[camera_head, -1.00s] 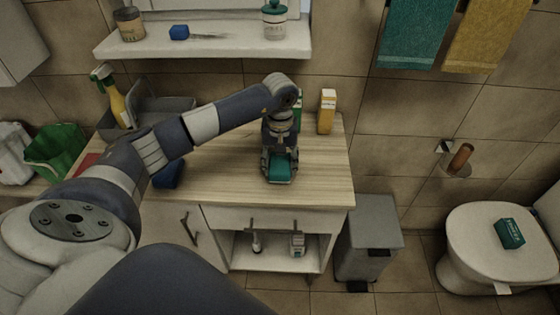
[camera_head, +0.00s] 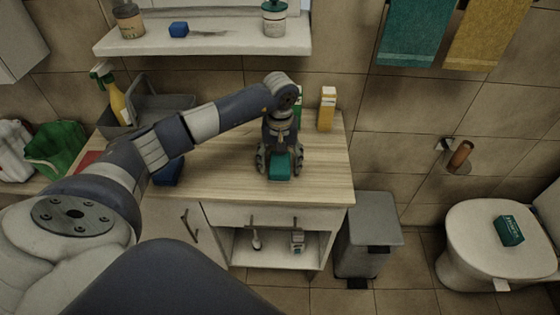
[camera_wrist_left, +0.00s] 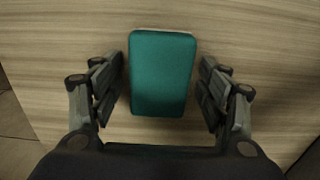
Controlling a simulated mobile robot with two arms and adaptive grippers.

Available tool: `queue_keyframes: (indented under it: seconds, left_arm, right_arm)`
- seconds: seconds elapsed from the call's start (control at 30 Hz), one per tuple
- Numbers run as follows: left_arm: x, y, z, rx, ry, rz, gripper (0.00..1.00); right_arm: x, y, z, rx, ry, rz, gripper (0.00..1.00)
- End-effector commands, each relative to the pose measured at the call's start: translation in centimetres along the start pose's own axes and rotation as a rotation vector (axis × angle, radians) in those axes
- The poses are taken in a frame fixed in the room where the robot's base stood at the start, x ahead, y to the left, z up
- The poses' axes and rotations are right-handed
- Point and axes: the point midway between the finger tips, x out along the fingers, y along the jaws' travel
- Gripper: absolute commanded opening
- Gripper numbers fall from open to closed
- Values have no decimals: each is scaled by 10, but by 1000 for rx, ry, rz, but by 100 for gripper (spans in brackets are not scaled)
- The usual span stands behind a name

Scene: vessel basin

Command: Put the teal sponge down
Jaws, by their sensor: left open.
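The teal sponge (camera_head: 279,168) rests on the wooden countertop (camera_head: 225,180), close to its front edge. My left gripper (camera_head: 280,170) is directly above it with its fingers open on both sides. In the left wrist view the sponge (camera_wrist_left: 162,72) lies flat between the open fingers of my gripper (camera_wrist_left: 162,92), with a gap on each side. My right gripper does not show.
A dark blue block (camera_head: 167,172) lies on the counter to the left. A yellow carton (camera_head: 327,108) stands at the back right. The counter right of the sponge is clear.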

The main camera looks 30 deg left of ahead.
Motion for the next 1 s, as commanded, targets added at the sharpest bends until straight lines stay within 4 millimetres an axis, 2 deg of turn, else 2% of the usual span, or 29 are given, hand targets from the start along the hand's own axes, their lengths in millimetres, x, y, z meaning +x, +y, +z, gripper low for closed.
queue_keyframes:
  seconds: [0.23, 0.5, 0.7, 1.0]
  left_arm:
    - [-49, 0, -2, 0, 8, 3, 69]
    - [-101, 1, -1, 0, 5, 3, 69]
    - [-117, 0, 0, 0, 2, 1, 69]
    - [-119, 0, 0, 0, 2, 1, 69]
  right_arm:
    - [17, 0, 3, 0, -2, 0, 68]
    - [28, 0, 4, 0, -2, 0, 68]
    - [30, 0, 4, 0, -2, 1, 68]
    - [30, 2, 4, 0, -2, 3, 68]
